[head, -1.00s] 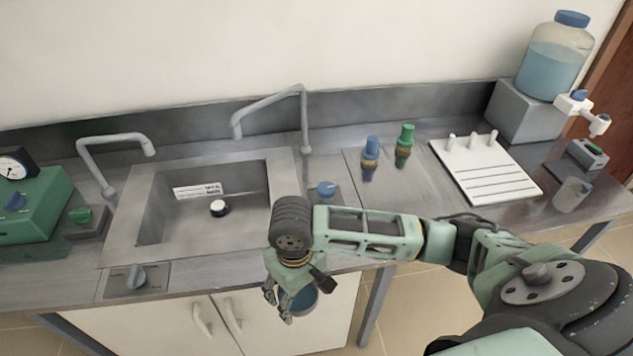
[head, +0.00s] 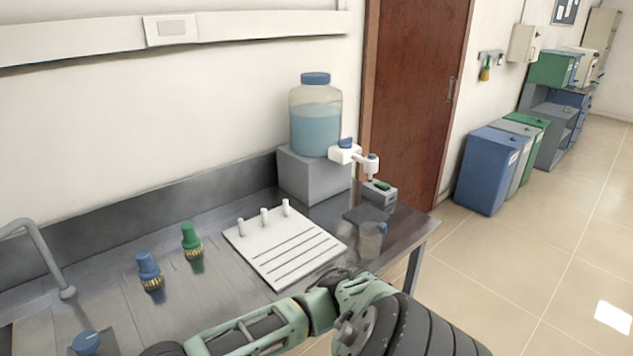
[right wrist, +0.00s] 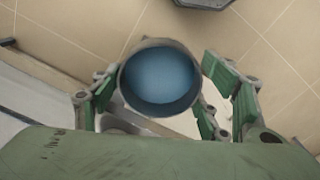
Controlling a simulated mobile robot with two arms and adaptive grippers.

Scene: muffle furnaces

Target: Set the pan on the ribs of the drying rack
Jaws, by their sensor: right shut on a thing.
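The drying rack (head: 262,228) is a white board with raised ribs and a row of short pegs at its back, lying on the steel counter in the middle of the head view. Its ribs are bare. The pan (right wrist: 160,78), round with a grey rim and a blue inside, shows in the right wrist view. My right gripper (right wrist: 162,100) is shut on the pan, with green-padded fingers on both sides of it. My left gripper is not in view.
A large jug (head: 315,118) sits on a grey block (head: 312,178) behind.

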